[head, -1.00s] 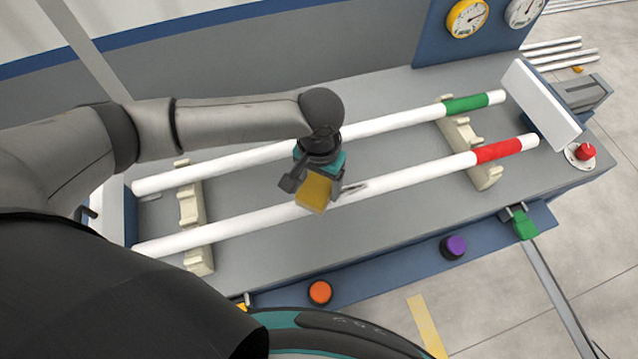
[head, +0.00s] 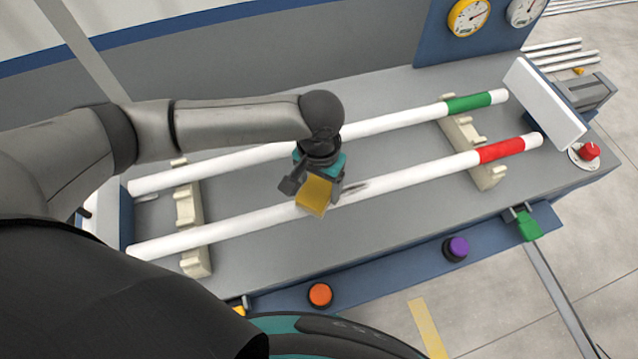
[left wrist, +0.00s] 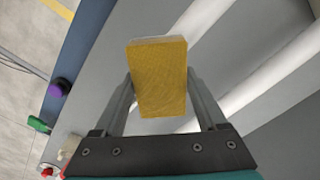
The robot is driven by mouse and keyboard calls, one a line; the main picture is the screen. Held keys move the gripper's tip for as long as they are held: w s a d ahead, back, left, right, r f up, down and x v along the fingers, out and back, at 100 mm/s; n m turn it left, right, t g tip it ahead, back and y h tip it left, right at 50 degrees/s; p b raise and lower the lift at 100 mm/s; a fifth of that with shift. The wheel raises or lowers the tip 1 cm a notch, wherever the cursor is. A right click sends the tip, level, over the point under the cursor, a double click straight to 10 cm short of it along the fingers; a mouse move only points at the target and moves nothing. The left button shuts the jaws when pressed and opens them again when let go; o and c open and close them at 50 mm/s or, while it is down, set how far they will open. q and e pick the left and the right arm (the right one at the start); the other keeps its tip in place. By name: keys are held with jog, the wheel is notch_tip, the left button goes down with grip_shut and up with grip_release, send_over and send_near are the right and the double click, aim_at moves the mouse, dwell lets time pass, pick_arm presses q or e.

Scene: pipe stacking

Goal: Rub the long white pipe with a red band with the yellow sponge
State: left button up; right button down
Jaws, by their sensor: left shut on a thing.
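The long white pipe with a red band (head: 410,176) lies across two cream supports, the nearer of the two pipes. My left gripper (head: 320,190) is shut on the yellow sponge (head: 314,195) over the middle of this pipe. In the head view the sponge overlaps the pipe; whether it touches cannot be told. In the left wrist view the sponge (left wrist: 160,78) sits between both fingers, and white pipe shows to its right. My right gripper is not in view.
A white pipe with a green band (head: 385,122) lies behind, parallel. Cream supports (head: 190,215) hold the pipes near both ends. A white plate (head: 545,103) stands at the right end. Orange (head: 320,294) and purple (head: 456,248) buttons are along the front edge.

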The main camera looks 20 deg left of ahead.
aim_at(368, 185)
pick_arm(q)
jog(key=shift+f, duration=0.9)
jog(key=shift+d, duration=0.1)
jog(key=shift+w+d+r, duration=0.1)
jog(key=shift+w+d, duration=0.3)
jog(key=shift+d, duration=0.15)
jog(key=shift+w+d, duration=0.65)
jog(key=shift+d, duration=0.2)
jog(key=shift+w+d, duration=0.5)
jog(key=shift+d, duration=0.3)
jog(key=shift+w+d, duration=0.5)
jog(key=shift+d, duration=0.3)
jog(key=shift+w+d, duration=0.5)
jog(key=shift+d, duration=0.25)
jog(key=shift+w+d, duration=0.5)
jog(key=shift+d, duration=0.25)
